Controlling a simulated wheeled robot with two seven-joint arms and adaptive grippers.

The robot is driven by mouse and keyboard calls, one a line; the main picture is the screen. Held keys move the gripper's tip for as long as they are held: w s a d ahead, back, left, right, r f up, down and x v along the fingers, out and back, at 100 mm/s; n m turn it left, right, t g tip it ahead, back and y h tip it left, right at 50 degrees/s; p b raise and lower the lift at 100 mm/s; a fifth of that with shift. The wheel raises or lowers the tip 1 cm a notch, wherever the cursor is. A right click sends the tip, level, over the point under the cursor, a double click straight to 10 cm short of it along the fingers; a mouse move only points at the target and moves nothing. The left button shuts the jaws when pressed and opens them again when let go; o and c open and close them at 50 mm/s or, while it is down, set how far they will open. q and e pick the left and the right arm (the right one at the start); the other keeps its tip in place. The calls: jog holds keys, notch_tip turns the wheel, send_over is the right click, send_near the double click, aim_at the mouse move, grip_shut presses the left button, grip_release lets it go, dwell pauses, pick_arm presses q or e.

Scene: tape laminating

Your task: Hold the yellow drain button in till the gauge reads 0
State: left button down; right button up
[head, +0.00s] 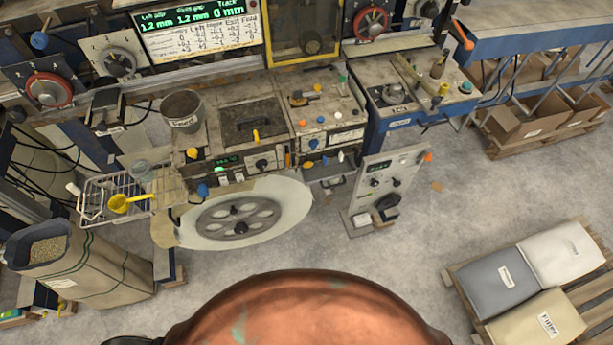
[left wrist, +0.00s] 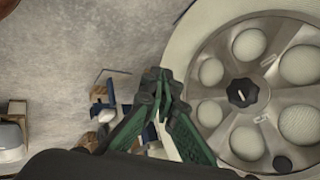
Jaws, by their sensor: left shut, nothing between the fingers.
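I cannot tell which is the drain button. My left gripper (left wrist: 162,82) is shut and empty in the left wrist view, beside the large reel (left wrist: 205,45). Neither gripper shows in the head view.
The reel (head: 287,212) hangs below the control boxes. A wire rack (head: 93,200) with a yellow scoop (head: 119,203) and a pellet sack (head: 105,270) stand at the left. A grey panel stand (head: 405,160) is right of the reel. The floor between it and the pallet (head: 466,290) is mostly clear.

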pick_arm(q)
jog(key=w+d+r+m+t+h, duration=0.1)
jog(key=w+d+r+m+t, duration=0.15)
jog(key=w+d+r, duration=0.4)
jog(key=m+t+h+b, duration=0.4)
jog(key=m+t+h, duration=0.15)
jog(key=m, duration=0.45)
send_near(308, 165)
jog(key=s+d, duration=0.1)
jog(key=s, duration=0.6)
jog(key=w+a+x, duration=0.1)
jog(key=a+x, duration=0.1)
jog(key=x, duration=1)
jog(key=shift+w+a+f+t+b, duration=0.15)
jog(key=shift+w+f+t+b, duration=0.15)
jog(key=shift+w, duration=0.15)
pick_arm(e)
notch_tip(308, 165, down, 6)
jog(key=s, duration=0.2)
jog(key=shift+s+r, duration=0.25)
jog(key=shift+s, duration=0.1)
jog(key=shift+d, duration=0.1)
